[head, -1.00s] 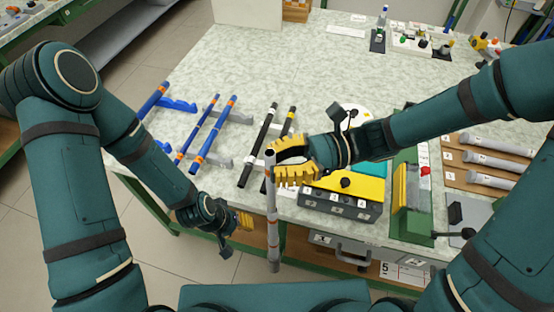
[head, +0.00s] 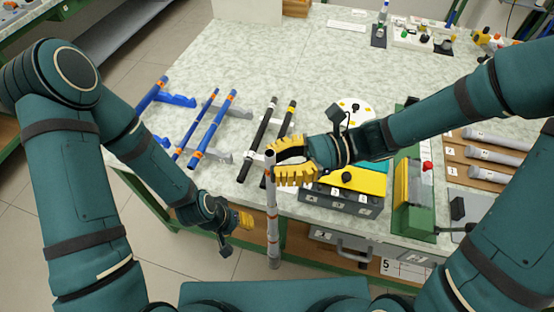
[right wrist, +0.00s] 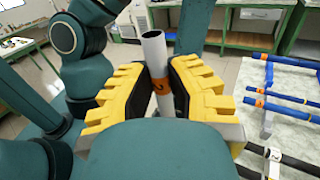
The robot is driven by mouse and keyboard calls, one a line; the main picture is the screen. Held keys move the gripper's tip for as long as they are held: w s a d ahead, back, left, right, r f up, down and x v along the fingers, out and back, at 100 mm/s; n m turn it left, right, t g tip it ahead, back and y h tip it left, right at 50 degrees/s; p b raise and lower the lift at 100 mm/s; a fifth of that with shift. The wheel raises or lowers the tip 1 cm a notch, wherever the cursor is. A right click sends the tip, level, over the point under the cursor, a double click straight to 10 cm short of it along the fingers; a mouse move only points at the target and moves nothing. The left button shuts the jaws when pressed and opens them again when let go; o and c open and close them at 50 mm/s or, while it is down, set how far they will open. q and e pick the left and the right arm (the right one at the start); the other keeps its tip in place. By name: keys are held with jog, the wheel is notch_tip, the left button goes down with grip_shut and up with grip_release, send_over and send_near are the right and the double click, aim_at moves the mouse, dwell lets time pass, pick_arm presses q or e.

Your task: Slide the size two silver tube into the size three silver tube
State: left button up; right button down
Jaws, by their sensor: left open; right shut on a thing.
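A long silver tube (head: 272,235) with orange bands hangs upright at the table's front edge. My right gripper (head: 274,166) is shut on its upper part; the open top end sticks up above the fingers. In the right wrist view the tube (right wrist: 155,50) stands between the yellow fingers (right wrist: 158,85), its hollow mouth showing. My left gripper (head: 247,220) is open and empty, left of the tube's lower half and apart from it. More silver tubes (head: 490,157) lie at the right on a brown rack. I cannot read the size on the held tube.
Blue rods (head: 212,130) and black rods (head: 258,140) lie on holders left of the right gripper. A yellow-topped grey block (head: 345,180) and a green machine (head: 410,190) stand at the front right.

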jog(key=shift+f, duration=0.3)
jog(key=c, duration=0.9)
grip_release()
jog(key=shift+c, duration=0.2)
jog(key=v, duration=1.2)
